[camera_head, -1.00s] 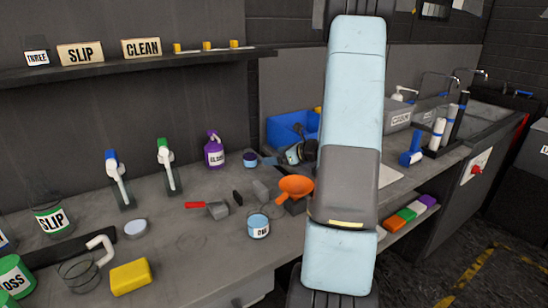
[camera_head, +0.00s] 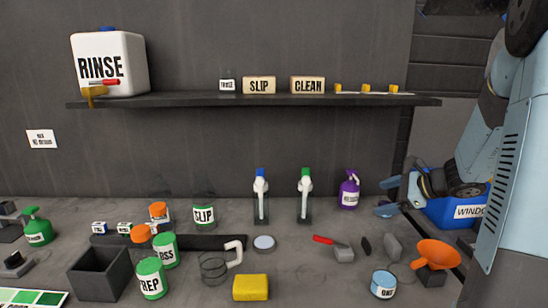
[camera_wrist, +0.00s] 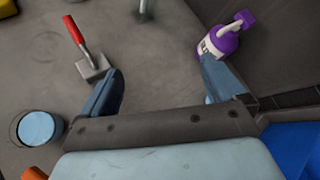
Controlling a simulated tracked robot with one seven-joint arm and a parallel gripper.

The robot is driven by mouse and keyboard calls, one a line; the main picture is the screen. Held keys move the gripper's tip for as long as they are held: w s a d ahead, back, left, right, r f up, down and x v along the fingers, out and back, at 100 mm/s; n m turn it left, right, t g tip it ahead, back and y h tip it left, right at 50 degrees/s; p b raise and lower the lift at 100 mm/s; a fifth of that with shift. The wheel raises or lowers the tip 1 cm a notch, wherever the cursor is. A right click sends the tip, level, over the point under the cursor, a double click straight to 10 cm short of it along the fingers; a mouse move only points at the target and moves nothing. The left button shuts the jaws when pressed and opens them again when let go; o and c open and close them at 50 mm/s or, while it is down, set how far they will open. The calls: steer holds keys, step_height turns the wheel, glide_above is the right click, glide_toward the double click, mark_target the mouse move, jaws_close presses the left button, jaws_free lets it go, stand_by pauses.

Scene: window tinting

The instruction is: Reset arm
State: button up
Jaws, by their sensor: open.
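My light-blue arm (camera_head: 515,140) stands along the right side of the head view, bent, with its forearm reaching down and left. My gripper (camera_head: 385,197) is open above the right part of the counter. Its fingers point left, near the purple spray bottle (camera_head: 349,190). In the wrist view my gripper (camera_wrist: 165,85) shows two blue fingers spread wide with nothing between them. The purple bottle (camera_wrist: 222,40) shows just beyond the right finger, which overlaps its base; I cannot tell whether they touch.
A blue bin (camera_head: 440,212) lies under my forearm. A shelf (camera_head: 200,100) runs along the wall. The space above the counter's middle is open.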

steer(key=s+a+r+n+g+h, duration=0.35)
steer(key=s+a+r+n, duration=0.35)
steer(key=s+a+n, duration=0.55)
steer(key=s+d+r+n+t+h, duration=0.1)
steer(key=s+r+n+h, duration=0.1)
steer(key=s+n, duration=0.2)
steer(key=s+d+r+n+h, duration=0.2)
steer(key=s+r+n+h, duration=0.1)
steer(key=s, duration=0.6)
steer(key=shift+s+r+n+t, duration=0.15)
steer(key=shift+s+n+t, duration=0.25)
steer(key=shift+n, duration=0.35)
